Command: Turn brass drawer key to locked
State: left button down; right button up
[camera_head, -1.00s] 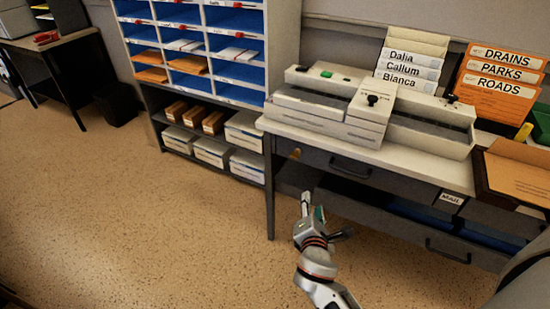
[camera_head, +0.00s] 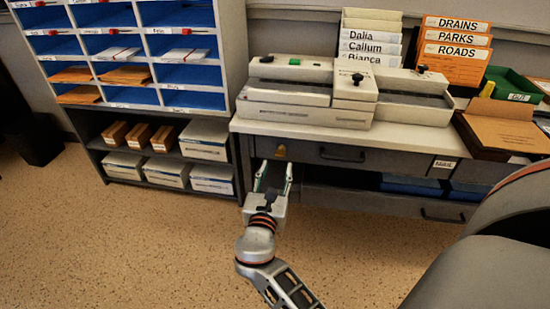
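The small brass key (camera_head: 281,152) sits at the left end of the front of the dark grey upper drawer (camera_head: 390,159), under the pale desk top. It is too small to tell which way it is turned. My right gripper (camera_head: 273,170) is just below and in front of the key, pointing at the desk. Its two fingers are apart, with nothing seen between them. I cannot tell whether a fingertip touches the drawer front. My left gripper is not in view.
The desk leg (camera_head: 246,165) stands close left of my gripper. A pale sorting machine (camera_head: 310,115) stands on the desk top. A lower drawer (camera_head: 400,204) and blue bins (camera_head: 411,185) are below. Pigeonhole shelves (camera_head: 228,60) stand left. The floor in front is clear.

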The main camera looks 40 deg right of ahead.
aim_at(280, 156)
jog(key=x, duration=0.6)
jog(key=shift+w+d+b, duration=0.1)
jog(key=shift+b, duration=0.25)
grip_shut()
